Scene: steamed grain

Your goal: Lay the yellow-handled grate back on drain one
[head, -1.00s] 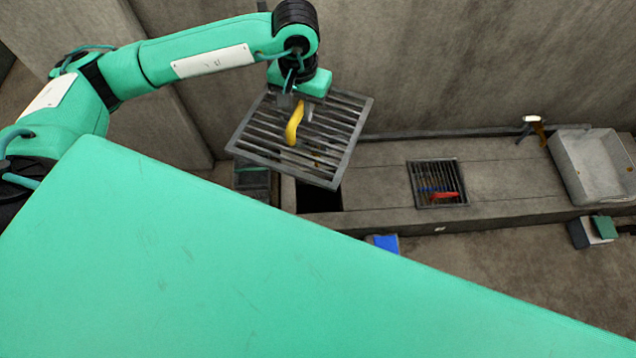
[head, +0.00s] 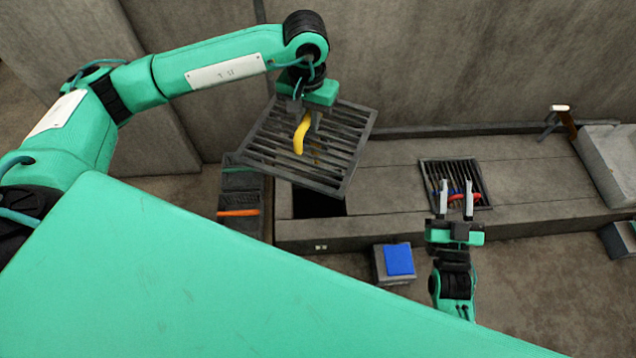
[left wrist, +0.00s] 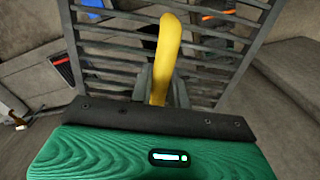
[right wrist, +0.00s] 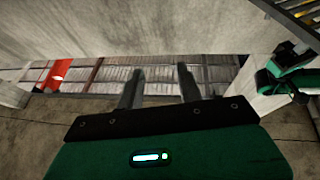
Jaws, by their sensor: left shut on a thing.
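My left gripper (head: 304,112) is shut on the yellow handle (head: 301,134) of a grey barred grate (head: 345,168). The grate hangs tilted above a ledge, partly in front of a dark open drain (head: 318,206). It looks raised clear of the opening; the exact gap cannot be told. In the left wrist view the yellow handle (left wrist: 165,55) stands in front of the bars (left wrist: 215,60). My right gripper (head: 455,188) is open, its two fingers apart in front of a second, covered drain with a red-handled grate (head: 482,185). The fingers (right wrist: 160,88) look empty in the right wrist view.
A dark bin (head: 240,185) with an orange strip stands left of the open drain. A grey box with a blue top (head: 399,260) stands on the floor before the ledge (head: 380,232). A pale basin (head: 610,150) is at the far right. The ledge between the drains is clear.

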